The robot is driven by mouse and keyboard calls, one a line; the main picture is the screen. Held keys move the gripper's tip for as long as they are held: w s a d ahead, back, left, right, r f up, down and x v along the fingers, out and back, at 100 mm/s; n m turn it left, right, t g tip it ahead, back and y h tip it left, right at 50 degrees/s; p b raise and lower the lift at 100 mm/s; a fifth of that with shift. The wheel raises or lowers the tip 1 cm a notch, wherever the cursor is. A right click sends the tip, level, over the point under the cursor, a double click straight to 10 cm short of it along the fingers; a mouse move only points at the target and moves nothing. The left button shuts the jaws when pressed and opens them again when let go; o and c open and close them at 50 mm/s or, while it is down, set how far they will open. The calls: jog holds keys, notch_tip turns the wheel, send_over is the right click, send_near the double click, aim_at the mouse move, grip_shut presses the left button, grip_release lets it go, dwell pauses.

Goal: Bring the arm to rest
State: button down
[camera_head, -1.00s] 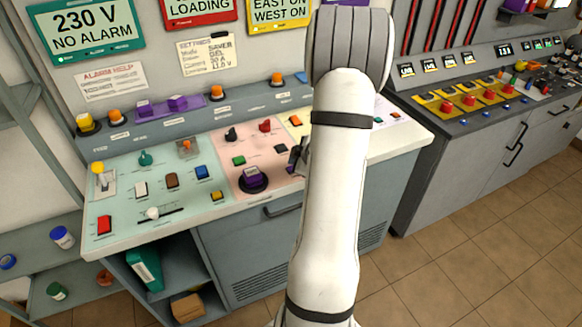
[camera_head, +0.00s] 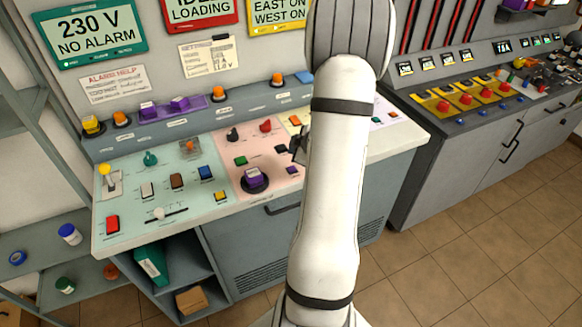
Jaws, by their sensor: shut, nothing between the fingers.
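My white arm rises through the middle of the view, bent at a grey-capped joint near the top edge. A small dark part of my gripper (camera_head: 299,148) shows at the left side of the arm, over the pink section of the control desk (camera_head: 118,243). The rest of the gripper is hidden behind the arm. Its fingers are shut, and nothing is seen held. I cannot tell how high it is above the desk top.
The desk carries several buttons, switches and a purple knob (camera_head: 254,178) close to the gripper. A yellow-knobbed lever (camera_head: 105,170) stands at its left. A second console (camera_head: 412,160) is at right. Signs hang on the wall behind. Tiled floor (camera_head: 440,270) is clear at right.

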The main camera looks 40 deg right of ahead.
dwell(0.6)
jog(key=s+a+r+m+g+h+b, duration=0.15)
jog(key=a+r+m+h, duration=0.3)
jog(key=a+r, duration=0.8)
jog(key=s+a+r+m+g+y, duration=0.2)
jog(key=s+a, duration=0.7)
jog(key=s+a+r+m+g+y, duration=0.1)
jog(key=s+a+m+g+y, duration=0.1)
jog(key=s+a, duration=0.6)
jog(key=shift+s+a+r+y+b, duration=0.35)
jog(key=shift+a+r+y, duration=0.1)
jog(key=shift+a, duration=0.35)
dwell(0.4)
